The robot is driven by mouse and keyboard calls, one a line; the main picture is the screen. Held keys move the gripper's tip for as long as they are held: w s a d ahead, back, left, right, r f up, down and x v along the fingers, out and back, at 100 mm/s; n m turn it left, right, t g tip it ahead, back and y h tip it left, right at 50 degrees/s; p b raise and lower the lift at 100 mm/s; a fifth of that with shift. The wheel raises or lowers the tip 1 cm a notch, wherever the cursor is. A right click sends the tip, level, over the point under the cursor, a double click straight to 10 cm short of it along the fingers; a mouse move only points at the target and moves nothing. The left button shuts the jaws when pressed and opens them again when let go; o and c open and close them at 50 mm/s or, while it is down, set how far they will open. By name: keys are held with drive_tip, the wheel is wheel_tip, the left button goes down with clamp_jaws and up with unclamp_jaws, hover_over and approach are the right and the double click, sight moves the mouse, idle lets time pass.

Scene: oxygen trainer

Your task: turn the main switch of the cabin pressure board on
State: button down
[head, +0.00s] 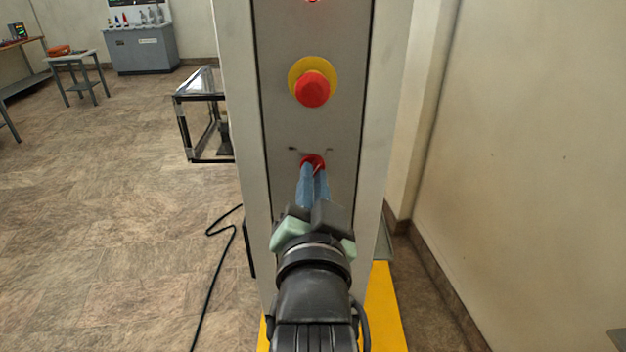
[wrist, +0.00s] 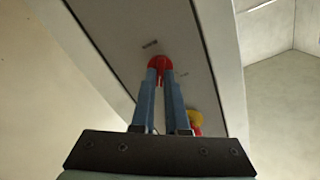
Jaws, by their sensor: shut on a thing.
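The main switch is a small red knob (head: 313,160) low on the narrow grey panel (head: 285,130) of the cabinet. Small dark marks sit on the panel at its upper left and upper right. My gripper (head: 313,170) reaches it from below in the head view, with its blue fingers shut on the knob. In the wrist view the red knob (wrist: 160,63) shows between and above the fingertips (wrist: 159,72). The fingers hide much of the knob, and I cannot read which way it points.
A red mushroom button on a yellow ring (head: 313,88) sits above the knob, clear of my gripper. A red lamp (head: 312,1) glows at the top. A black-framed clear case (head: 205,115) stands left of the cabinet. A cable (head: 213,275) lies on the floor. A wall is at right.

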drive_tip(key=shift+m, duration=1.4)
drive_tip(key=c, duration=0.9)
unclamp_jaws()
